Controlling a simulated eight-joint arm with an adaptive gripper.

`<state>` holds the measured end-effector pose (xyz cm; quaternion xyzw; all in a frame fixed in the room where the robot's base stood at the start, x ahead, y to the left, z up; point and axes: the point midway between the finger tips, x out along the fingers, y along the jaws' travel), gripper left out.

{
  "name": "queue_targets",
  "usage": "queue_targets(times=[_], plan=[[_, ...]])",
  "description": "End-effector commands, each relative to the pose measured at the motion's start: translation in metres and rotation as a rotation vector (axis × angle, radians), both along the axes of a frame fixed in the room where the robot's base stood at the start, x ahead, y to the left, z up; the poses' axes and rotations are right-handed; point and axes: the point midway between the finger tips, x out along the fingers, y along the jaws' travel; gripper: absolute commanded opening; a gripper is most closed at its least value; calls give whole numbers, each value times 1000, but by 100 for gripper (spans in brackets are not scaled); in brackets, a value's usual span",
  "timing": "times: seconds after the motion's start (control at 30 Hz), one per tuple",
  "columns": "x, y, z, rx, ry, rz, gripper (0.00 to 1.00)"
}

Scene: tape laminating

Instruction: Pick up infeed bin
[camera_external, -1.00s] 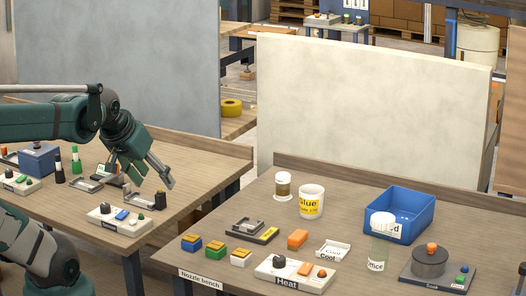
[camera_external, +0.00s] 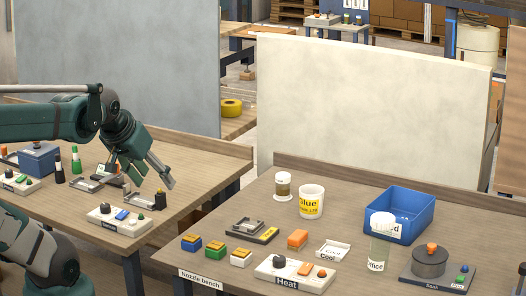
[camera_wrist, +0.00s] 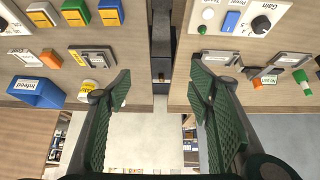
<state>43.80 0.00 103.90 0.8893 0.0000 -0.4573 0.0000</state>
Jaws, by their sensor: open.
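The infeed bin (camera_external: 408,205) is a blue open box at the back right of the near bench in the external view. A clear bottle in front of it hides part of its label. In the wrist view the bin (camera_wrist: 38,94) shows at the left with its "Infeed" label readable. My gripper (camera_external: 150,180) is open and empty above the other bench, at the left of the external view, far from the bin. In the wrist view its two fingers (camera_wrist: 160,85) are spread apart with nothing between them.
The near bench also holds a glue tub (camera_external: 311,203), a clear bottle (camera_external: 381,246), a pot on a dark base (camera_external: 430,262), a Heat panel (camera_external: 290,275) and small coloured blocks. Upright pale (camera_external: 370,100) and grey panels stand behind the benches. A gap separates the benches.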

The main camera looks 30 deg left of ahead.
Motion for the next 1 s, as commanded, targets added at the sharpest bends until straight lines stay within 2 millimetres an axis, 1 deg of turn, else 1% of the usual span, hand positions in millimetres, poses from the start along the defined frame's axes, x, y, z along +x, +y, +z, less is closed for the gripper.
queue_targets(times=[0.03,0.07,0.37,0.77,0.87,1.0], plan=[[0,0,0,0,0,0,56],[0,0,0,0,0,0,60],[0,0,0,0,0,0,100],[2,-1,2,0,1,-1,100],[7,-4,6,-2,4,-4,100],[19,-10,15,-4,11,-9,100]])
